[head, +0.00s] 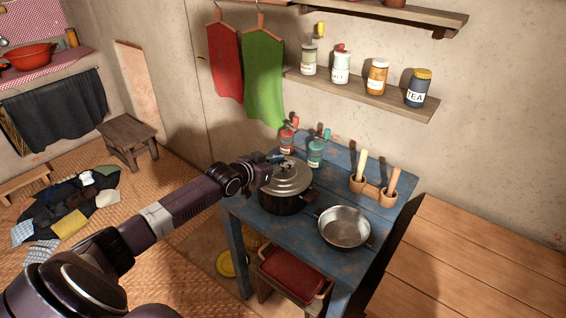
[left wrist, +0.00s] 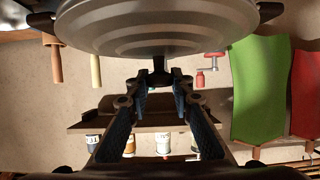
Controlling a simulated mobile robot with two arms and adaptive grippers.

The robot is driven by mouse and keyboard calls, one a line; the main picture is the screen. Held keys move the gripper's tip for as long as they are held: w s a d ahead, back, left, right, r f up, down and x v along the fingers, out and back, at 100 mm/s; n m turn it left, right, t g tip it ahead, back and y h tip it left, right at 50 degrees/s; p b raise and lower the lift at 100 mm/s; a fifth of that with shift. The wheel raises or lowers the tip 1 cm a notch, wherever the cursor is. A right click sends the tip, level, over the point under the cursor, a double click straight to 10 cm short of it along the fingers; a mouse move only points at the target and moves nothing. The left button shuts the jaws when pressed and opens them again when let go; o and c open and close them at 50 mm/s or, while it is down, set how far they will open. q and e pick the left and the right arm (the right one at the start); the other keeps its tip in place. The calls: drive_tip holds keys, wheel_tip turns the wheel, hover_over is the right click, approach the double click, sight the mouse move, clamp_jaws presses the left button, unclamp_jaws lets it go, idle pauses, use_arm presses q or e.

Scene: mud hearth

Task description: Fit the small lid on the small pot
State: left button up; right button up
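A dark pot (head: 283,204) stands at the back left of the blue table. A round silver lid (head: 291,180) with stepped rings is over its mouth; I cannot tell if it is fully seated. The lid fills the top of the left wrist view (left wrist: 160,35). My left gripper (head: 275,161) is at the lid's dark knob (left wrist: 160,76), its fingertips close on both sides of it and seemingly shut on it. An open, empty silver pot (head: 344,228) stands in front and to the right. My right gripper is not in view.
On the blue table (head: 317,209) stand a red grinder (head: 287,140), a teal grinder (head: 316,152) and wooden cups with pestles (head: 371,191) behind the pots. A shelf with jars (head: 377,77) and hanging cloths (head: 263,77) are above. A wooden bench (head: 470,260) is at right.

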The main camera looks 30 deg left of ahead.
use_arm(q)
drive_tip(key=o, duration=0.5)
drive_tip(key=shift+o, duration=0.2)
drive_tip(key=d+v, duration=0.1)
drive_tip(key=v, duration=1.1)
wheel_tip(320, 180, up, 8)
drive_tip(key=p, duration=0.9)
drive_tip(key=shift+a, duration=0.4)
drive_tip(key=shift+r, duration=0.1)
